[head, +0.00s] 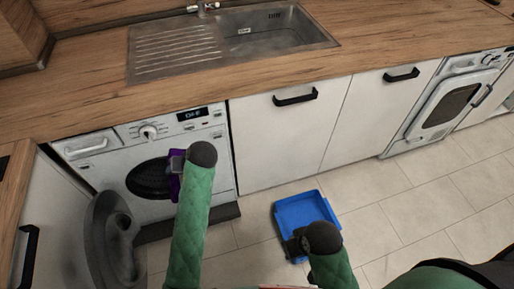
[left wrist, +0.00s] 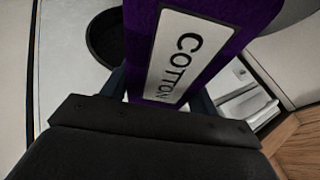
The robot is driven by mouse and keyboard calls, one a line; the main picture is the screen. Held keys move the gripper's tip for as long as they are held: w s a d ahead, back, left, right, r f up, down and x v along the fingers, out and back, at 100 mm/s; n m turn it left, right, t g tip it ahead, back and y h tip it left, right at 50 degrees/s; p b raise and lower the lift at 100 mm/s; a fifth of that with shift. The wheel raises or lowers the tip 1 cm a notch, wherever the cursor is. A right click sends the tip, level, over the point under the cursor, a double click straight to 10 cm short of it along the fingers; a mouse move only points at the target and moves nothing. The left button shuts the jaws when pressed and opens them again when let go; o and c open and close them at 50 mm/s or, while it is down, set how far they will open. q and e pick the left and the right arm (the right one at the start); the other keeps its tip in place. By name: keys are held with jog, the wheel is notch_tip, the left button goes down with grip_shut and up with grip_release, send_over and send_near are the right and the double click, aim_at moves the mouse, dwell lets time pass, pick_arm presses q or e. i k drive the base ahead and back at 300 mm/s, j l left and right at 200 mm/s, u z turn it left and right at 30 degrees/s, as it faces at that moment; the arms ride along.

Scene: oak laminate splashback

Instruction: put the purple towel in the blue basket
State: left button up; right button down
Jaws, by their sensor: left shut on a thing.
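The purple towel (head: 175,187) shows as a small purple patch in front of the washing machine's round opening in the head view. In the left wrist view the purple towel (left wrist: 225,35) fills the top middle, with a white label reading COTTON. My left gripper (head: 177,164) is shut on it; the towel's far end is out of frame. The blue basket (head: 318,206) sits on the floor in front of the white cabinets and its visible inside looks empty. My right gripper (head: 297,245) is at the basket's near left corner, partly hidden by its own arm; whether it touches is unclear.
The washing machine (head: 215,150) is at the left, its round door (head: 100,235) swung open toward me. A wooden counter (head: 90,95) with a steel sink (head: 260,35) runs above. An oven-like appliance (head: 450,105) stands at right. Tiled floor (head: 400,215) right of the basket is clear.

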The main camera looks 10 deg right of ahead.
aim_at(300, 216)
jog(key=l+u, duration=0.15)
jog(key=l, duration=0.4)
jog(key=l+u, duration=0.2)
jog(key=l, duration=0.3)
jog(key=l+u, duration=0.15)
jog(key=l, duration=0.4)
jog(key=l+u, duration=0.15)
jog(key=l, duration=0.35)
jog(key=k+l+u, duration=0.2)
jog(key=l, duration=0.35)
jog(key=l+u, duration=0.15)
jog(key=l, duration=0.35)
jog(key=k, duration=0.05)
